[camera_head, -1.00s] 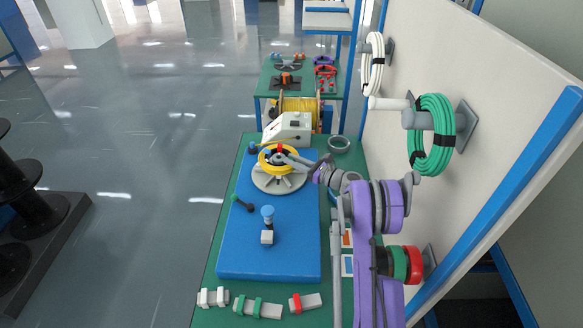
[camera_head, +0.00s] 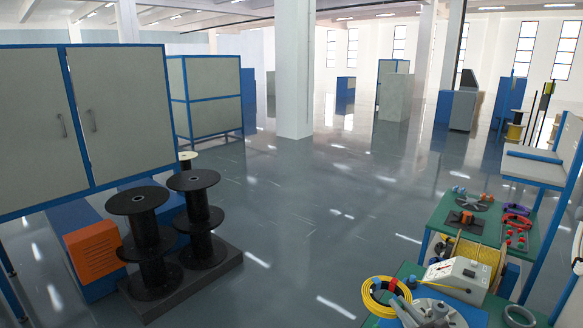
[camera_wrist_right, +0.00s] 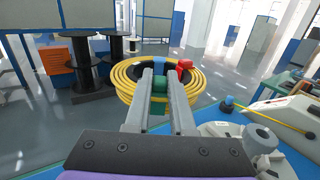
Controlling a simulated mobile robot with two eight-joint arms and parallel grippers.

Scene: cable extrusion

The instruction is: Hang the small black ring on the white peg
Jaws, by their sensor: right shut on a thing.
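My right gripper (camera_wrist_right: 160,78) is shut on a coil of yellow cable (camera_wrist_right: 126,82), which has blue, green and red pieces on it. The fingers reach across its near side, and the inside of the coil looks dark. In the head view the yellow coil (camera_head: 368,299) is at the bottom, over the workbench's left edge, with the right gripper (camera_head: 403,303) at its right side. I see no small black ring that I can be sure of; a dark grey ring (camera_head: 520,316) lies on the green bench. The white peg is out of view. My left gripper is out of view.
A white box (camera_head: 457,277) stands on the bench beside the coil. A second green table (camera_head: 470,217) with tools is behind it. Black spools (camera_head: 140,225) stand on a dark base at left. The floor between is open.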

